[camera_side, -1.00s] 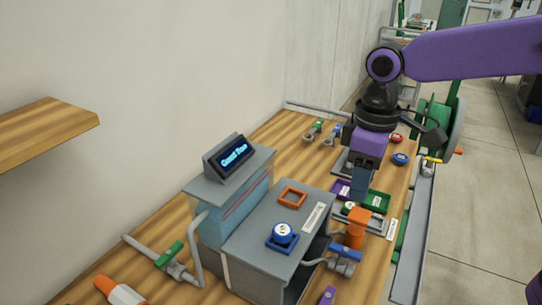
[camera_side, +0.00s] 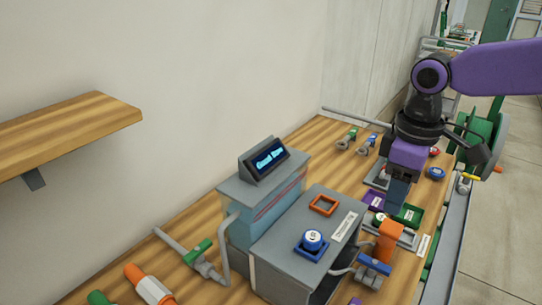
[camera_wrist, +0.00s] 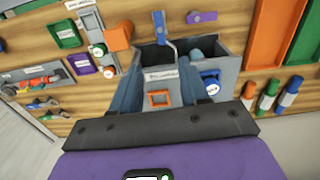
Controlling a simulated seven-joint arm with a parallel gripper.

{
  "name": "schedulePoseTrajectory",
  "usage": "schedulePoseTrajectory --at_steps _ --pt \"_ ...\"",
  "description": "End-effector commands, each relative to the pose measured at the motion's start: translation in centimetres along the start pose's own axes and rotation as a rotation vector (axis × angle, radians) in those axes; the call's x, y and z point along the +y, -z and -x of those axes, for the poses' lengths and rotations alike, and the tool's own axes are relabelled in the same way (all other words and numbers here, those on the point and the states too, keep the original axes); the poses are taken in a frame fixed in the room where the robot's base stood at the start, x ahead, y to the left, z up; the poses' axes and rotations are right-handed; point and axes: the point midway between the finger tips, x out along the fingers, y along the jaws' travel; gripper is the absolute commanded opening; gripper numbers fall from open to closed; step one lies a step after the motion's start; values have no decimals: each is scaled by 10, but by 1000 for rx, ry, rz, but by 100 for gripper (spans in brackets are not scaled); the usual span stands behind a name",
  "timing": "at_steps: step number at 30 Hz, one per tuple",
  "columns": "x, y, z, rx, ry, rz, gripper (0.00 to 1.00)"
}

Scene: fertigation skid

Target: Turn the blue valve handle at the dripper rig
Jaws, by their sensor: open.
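The blue valve handle (camera_side: 375,264) sits on a grey pipe fitting at the front right of the grey dripper rig (camera_side: 285,254), just below an orange part (camera_side: 389,240). In the wrist view a blue handle (camera_wrist: 159,20) stands upright at the top middle, above the grey rig box. My gripper (camera_side: 397,200) points down over the small trays, behind and above the orange part. It is apart from the blue handle. In the wrist view my gripper (camera_wrist: 161,78) shows two spread fingers with nothing held between them.
A lit display (camera_side: 266,159) stands behind. A green-handled valve (camera_side: 197,252) is at left. A green tray (camera_side: 409,214) lies beneath my gripper. A purple handle (camera_wrist: 201,17) is near the blue one.

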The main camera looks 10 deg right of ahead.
Motion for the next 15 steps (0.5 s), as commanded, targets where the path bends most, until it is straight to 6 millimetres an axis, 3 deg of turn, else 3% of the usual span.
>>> schedulePoseTrajectory --at_steps 10,15 --pt "0 0 -2 -2 1 -18 45" --pt "0 0 -17 -5 1 -18 45"
